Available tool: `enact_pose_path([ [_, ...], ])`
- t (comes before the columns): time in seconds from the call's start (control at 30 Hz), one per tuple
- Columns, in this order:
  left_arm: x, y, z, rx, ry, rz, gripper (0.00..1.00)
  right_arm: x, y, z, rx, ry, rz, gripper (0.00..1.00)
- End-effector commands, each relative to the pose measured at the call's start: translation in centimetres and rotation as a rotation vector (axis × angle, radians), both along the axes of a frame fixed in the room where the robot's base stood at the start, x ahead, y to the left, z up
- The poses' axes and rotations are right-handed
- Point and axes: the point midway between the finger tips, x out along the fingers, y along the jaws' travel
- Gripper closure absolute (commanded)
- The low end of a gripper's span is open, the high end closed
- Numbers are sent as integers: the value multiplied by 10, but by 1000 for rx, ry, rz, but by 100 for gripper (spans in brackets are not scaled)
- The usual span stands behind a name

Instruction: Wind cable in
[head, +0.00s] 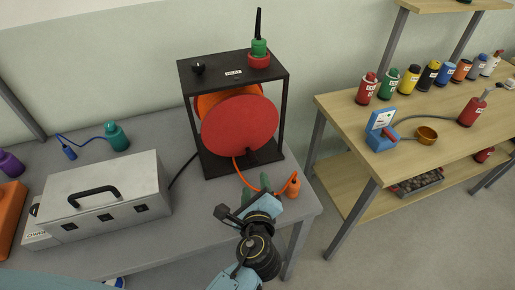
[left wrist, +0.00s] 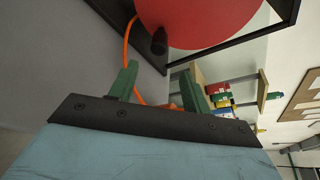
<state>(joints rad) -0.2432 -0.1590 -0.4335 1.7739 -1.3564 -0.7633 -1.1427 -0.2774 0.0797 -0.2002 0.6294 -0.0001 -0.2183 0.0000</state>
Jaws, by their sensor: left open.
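The cable reel has a red disc (head: 240,128) with an orange part behind it, inside a black frame (head: 282,105) on the grey table. The red disc (left wrist: 200,15) also fills the top of the left wrist view, with a dark crank knob (left wrist: 159,41) on its face. An orange cable (head: 236,170) runs from the reel's bottom to an orange end piece (head: 292,186) near the table's right edge. My left gripper (head: 256,187) is open, its green fingers apart in front of and below the reel. In the left wrist view the gripper (left wrist: 162,85) appears empty, with cable beyond its fingers. My right gripper is not seen.
A silver case (head: 105,200) with a black handle stands left of the reel. Green and red pieces (head: 259,52) sit on the frame's top. A wooden bench (head: 345,115) with several bottles stands right, across a gap. Little table is free around the reel.

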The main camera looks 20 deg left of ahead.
Motion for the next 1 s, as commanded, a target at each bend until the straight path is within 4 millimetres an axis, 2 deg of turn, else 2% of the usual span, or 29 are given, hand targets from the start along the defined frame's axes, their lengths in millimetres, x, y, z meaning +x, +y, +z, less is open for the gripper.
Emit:
enact_pose_path([
  [0.03,4,1,-2,1,0,0,51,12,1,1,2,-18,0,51],
  [0.1,12,4,-4,1,0,0,51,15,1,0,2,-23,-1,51],
  [0.17,21,7,-7,0,-1,1,51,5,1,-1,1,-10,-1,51],
  [0.3,49,16,-15,0,-1,1,51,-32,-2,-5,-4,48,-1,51],
  [0.43,74,24,-24,-1,0,0,51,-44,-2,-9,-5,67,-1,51],
  [0.57,95,31,-31,-3,1,-1,51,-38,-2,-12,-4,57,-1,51],
  [0.7,111,36,-36,-1,1,0,51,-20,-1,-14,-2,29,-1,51],
  [0.83,117,38,-38,-2,2,-2,51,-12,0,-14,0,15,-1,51],
  [1.0,119,39,-38,-3,2,-1,51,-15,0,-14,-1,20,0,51],
])
